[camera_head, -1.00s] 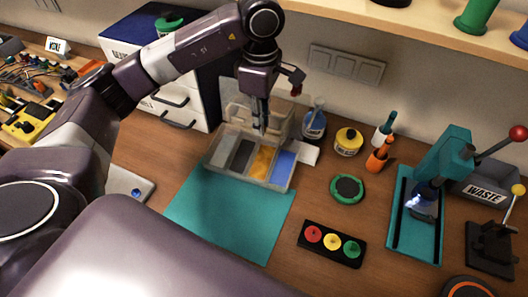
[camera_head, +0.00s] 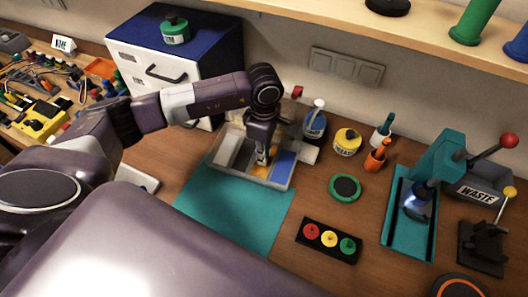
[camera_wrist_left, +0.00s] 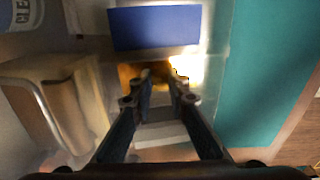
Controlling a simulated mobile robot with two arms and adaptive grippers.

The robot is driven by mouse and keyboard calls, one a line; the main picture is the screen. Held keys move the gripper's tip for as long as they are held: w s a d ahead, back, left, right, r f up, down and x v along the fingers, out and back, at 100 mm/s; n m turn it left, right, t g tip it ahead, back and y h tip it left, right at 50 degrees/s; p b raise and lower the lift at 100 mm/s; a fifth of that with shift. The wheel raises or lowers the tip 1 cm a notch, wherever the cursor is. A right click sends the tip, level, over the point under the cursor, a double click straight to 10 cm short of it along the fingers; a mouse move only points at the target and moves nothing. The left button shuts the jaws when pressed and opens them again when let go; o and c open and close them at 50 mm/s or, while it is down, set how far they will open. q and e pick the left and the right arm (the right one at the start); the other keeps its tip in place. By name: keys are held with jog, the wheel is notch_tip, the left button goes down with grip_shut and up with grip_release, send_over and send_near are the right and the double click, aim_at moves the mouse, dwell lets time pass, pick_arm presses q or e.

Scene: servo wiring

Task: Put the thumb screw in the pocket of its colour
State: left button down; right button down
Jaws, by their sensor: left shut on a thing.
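The parts tray (camera_head: 240,179) stands at the back of the teal mat, with a grey, a dark, an orange-yellow and a blue pocket side by side. My left gripper (camera_head: 262,160) points down at the orange-yellow pocket (camera_head: 257,172). In the left wrist view its fingertips (camera_wrist_left: 163,80) are close together over the orange pocket (camera_wrist_left: 128,74), beside the blue pocket (camera_wrist_left: 155,28). It is shut on the thumb screw, which is mostly hidden between the fingertips; its colour is not clear. My right gripper is not in view.
The tray's raised clear lid (camera_wrist_left: 60,112) stands close beside the gripper. A blue bottle (camera_head: 314,122) and a yellow jar (camera_head: 347,142) stand to the right. The teal mat (camera_head: 230,215) is clear. A black panel with red, yellow and green knobs (camera_head: 328,240) lies at front right.

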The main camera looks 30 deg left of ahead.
pick_arm(q)
jog(key=shift+f, duration=0.1)
jog(key=c, duration=1.8)
grip_release()
jog(key=shift+c, duration=0.2)
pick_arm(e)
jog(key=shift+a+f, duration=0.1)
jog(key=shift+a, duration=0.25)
